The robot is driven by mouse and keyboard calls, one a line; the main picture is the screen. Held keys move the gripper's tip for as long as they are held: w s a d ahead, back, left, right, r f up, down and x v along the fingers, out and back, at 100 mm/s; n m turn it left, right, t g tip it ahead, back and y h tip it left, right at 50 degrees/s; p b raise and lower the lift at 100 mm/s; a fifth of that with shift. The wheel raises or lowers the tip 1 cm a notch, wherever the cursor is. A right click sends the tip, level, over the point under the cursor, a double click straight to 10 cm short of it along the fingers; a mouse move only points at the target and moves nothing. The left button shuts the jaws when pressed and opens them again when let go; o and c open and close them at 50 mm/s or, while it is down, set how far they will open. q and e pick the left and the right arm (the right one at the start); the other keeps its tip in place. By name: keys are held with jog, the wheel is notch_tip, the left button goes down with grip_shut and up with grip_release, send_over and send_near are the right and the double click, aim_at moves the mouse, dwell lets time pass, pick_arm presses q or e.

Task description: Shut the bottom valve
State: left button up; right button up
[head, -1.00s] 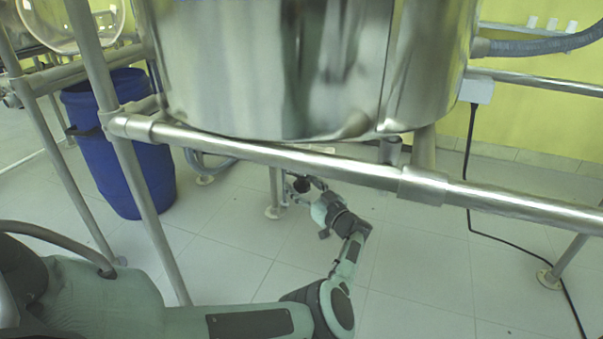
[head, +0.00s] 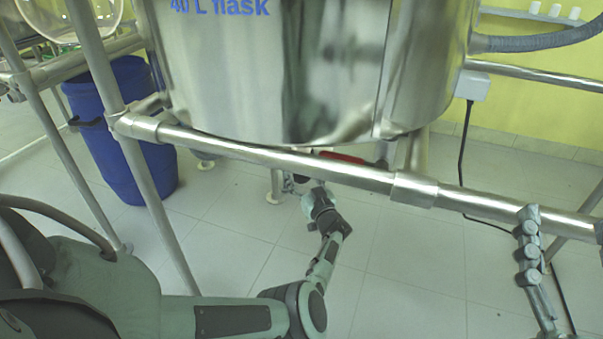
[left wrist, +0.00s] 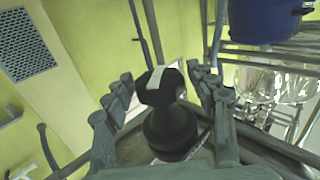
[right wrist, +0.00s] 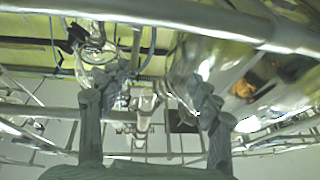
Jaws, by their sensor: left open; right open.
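A black knob (left wrist: 160,88) with a white stripe, on a black stem, stands between my left gripper's fingers in the left wrist view. It looks like the bottom valve's knob; whether the fingers touch it I cannot tell. My left gripper (head: 302,186) is open beneath the steel vessel (head: 280,70) marked "40 L flask" in the head view, partly hidden by the frame tube. The valve body is mostly hidden there. A red bar-like piece (head: 341,157) shows just under the vessel. My right gripper (head: 565,228) is open and empty at the right edge; its fingers also show in the right wrist view (right wrist: 162,85).
A horizontal steel tube (head: 270,155) crosses in front of the vessel, above my left forearm. An upright post (head: 125,140) stands at left, with a blue barrel (head: 135,165) behind it. A grey hose (head: 540,38) runs off at right.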

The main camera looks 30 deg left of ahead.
pick_arm(q)
jog(key=m+t+h+p, duration=0.2)
jog(key=shift+t, duration=0.3)
pick_arm(e)
jog(key=w+d+f+g+h, duration=0.1)
jog(key=d+f+g+h, duration=0.2)
jog(key=f+g, duration=0.3)
jog(key=shift+w+f, duration=0.4)
jog(key=shift+f, duration=2.05)
jog(key=shift+d, duration=0.1)
